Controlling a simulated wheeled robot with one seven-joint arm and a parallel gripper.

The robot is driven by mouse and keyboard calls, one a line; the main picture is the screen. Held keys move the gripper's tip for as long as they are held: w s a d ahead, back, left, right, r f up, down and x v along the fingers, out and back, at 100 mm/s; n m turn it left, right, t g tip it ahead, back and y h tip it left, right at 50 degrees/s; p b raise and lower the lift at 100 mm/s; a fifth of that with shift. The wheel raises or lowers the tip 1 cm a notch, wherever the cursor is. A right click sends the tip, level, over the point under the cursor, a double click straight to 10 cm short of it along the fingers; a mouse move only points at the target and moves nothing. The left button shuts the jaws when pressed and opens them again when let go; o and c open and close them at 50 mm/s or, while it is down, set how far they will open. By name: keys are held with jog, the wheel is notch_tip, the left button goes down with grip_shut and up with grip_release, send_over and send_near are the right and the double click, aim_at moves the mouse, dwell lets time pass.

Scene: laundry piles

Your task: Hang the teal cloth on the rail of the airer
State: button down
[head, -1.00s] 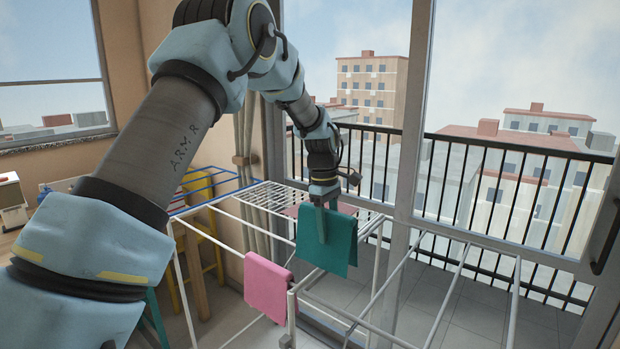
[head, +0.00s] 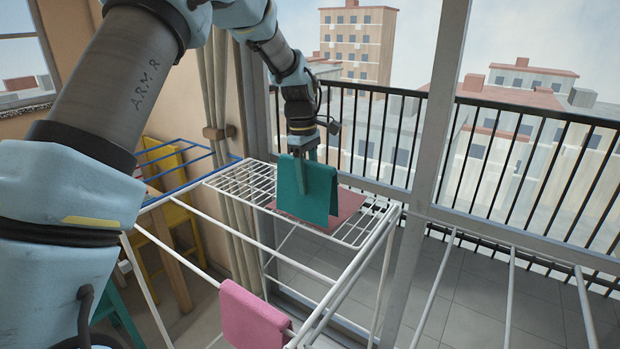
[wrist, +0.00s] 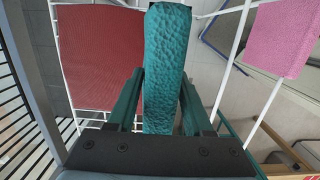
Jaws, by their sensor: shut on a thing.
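My gripper (head: 304,165) is shut on the teal cloth (head: 318,192), which hangs folded from the fingers in the head view. In the wrist view the teal cloth (wrist: 167,60) runs between the two fingers of my gripper (wrist: 160,100). The airer has a white front rail (head: 175,250) and a wire rack (head: 240,185) behind it. In the head view the cloth hangs in front of the rack. I cannot tell whether it touches any bar.
A pink cloth (head: 250,318) hangs over the front rail. A dark red cloth (head: 345,205) lies flat on the wire rack, partly behind the teal cloth. White bars (head: 510,290) extend to the right. A window post (head: 432,130) and a black balcony railing (head: 540,150) stand behind.

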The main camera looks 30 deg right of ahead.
jog(key=shift+s+a+b, duration=3.45)
jog(key=shift+a+b, duration=0.15)
jog(key=shift+a, duration=2.95)
notch_tip(320, 180, down, 14)
jog(key=b, duration=0.8)
jog(key=shift+f, duration=0.15)
jog(key=shift+c, duration=1.1)
grip_release()
